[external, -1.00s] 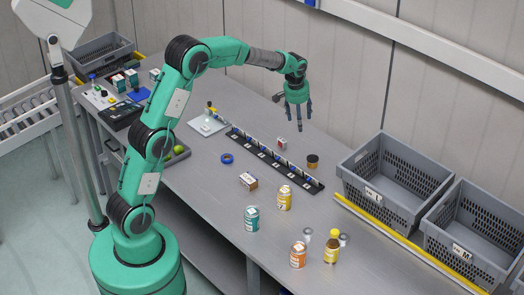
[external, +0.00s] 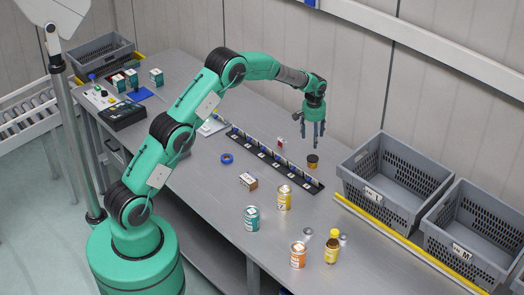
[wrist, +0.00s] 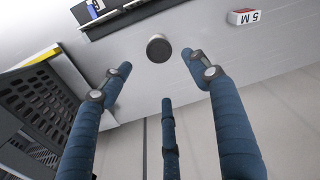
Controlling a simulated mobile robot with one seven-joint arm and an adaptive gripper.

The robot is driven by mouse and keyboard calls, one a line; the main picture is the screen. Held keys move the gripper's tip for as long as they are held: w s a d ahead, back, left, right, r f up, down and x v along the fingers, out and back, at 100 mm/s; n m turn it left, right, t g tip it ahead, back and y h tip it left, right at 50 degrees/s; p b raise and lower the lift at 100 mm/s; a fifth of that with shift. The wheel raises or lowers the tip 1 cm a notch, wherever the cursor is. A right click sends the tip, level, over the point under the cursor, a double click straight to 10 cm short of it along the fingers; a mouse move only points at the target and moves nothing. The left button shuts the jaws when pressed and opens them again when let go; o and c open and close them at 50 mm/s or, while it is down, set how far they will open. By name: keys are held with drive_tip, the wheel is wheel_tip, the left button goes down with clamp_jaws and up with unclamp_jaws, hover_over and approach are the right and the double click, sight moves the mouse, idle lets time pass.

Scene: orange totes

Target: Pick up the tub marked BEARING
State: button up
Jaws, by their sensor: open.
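A small tub (external: 312,162) with a dark lid and an orange-brown body stands upright on the grey bench, right of the black rail strip. I cannot read any marking on it. In the wrist view its round dark lid (wrist: 158,48) shows from above, near and beyond the fingertips. My gripper (external: 315,142) hangs above the tub with its fingers pointing down. In the wrist view the blue fingers of my gripper (wrist: 157,72) are spread apart and empty. The tub appears apart from the fingers.
A grey crate (external: 366,211) stands right of the tub, with another crate (external: 456,258) beside it. The black rail strip (external: 275,162) lies to the left. A small red-and-white box (wrist: 244,16) is nearby. Cans (external: 285,198) and a yellow bottle (external: 332,247) stand in front.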

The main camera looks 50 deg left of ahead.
drive_tip(key=shift+f, duration=0.1)
approach(313, 158)
drive_tip(key=shift+w+a+f, duration=0.1)
drive_tip(key=shift+w+f, duration=0.05)
drive_tip(key=shift+f, duration=0.7)
drive_tip(key=shift+w+a+f, duration=0.15)
drive_tip(key=shift+f, duration=0.7)
drive_tip(key=shift+w+a+f, duration=0.1)
drive_tip(key=shift+f, duration=0.7)
drive_tip(key=shift+w+a+f, duration=0.1)
drive_tip(key=shift+w+f, duration=0.05)
drive_tip(key=shift+f, duration=2.4)
drive_tip(key=c, duration=1.2)
